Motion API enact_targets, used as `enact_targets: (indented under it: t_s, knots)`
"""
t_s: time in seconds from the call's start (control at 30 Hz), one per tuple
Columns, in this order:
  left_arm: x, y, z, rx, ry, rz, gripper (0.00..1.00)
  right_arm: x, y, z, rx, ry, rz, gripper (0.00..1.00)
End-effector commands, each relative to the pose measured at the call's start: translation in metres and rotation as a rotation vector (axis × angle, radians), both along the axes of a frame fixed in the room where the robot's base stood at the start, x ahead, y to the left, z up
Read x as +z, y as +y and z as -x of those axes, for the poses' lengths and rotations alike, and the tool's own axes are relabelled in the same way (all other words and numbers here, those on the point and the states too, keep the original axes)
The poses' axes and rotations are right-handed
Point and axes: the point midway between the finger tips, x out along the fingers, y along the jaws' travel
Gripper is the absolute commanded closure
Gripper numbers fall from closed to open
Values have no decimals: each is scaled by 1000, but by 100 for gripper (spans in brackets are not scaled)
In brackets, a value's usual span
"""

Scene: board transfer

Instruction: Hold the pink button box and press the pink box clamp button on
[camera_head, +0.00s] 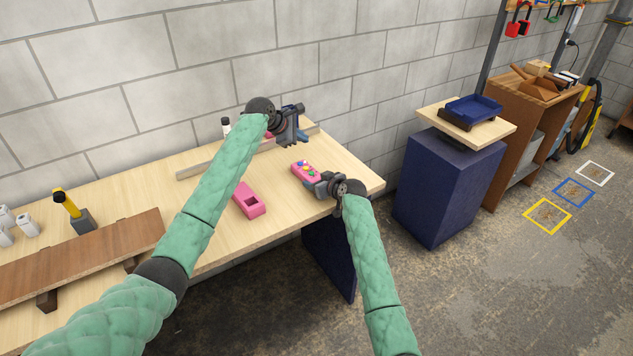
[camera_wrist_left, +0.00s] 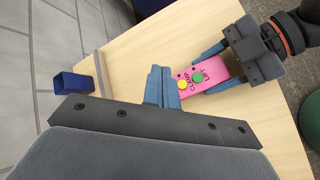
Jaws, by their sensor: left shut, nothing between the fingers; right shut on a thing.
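The pink button box (camera_head: 306,171) is near the table's right end with several coloured buttons on top. In the left wrist view, the pink button box (camera_wrist_left: 214,69) shows a yellow button (camera_wrist_left: 182,85) and a green button (camera_wrist_left: 197,77), with lettering like "CLAMP" beside them. My right gripper (camera_head: 318,182) is shut on the box; it also shows in the left wrist view (camera_wrist_left: 222,68). My left gripper (camera_head: 300,136) is shut and empty, behind and above the box. In the left wrist view its closed fingertips (camera_wrist_left: 163,75) appear beside the yellow button; contact cannot be told.
An open pink holder (camera_head: 250,200) stands on the table (camera_head: 285,212) left of the box. A rail (camera_head: 195,170) runs along the back. A brown board (camera_head: 90,258) and a yellow-black tool (camera_head: 70,205) are at the left. A blue tray (camera_head: 470,108) sits on a stand at right.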

Motion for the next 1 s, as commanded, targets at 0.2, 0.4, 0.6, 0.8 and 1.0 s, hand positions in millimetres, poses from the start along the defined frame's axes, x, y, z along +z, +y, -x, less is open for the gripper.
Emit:
enact_targets:
  t_s: [0.2, 0.4, 0.6, 0.8, 1.0]
  knots:
    - [-15, 0, 0, 1, -2, 2, 100, 0, 0, 0, 0, 0, 0, 75]
    - [-40, 0, 0, 0, -1, 0, 100, 0, 0, 0, 0, 0, 0, 75]
    - [-63, 0, 1, 1, 0, 2, 100, 0, 0, 0, 0, 0, 0, 75]
    - [-79, 0, 0, 1, -2, 1, 100, 0, 0, 0, 0, 0, 0, 75]
    - [-86, 0, 0, 1, -2, 1, 100, 0, 0, 0, 0, 0, 0, 75]
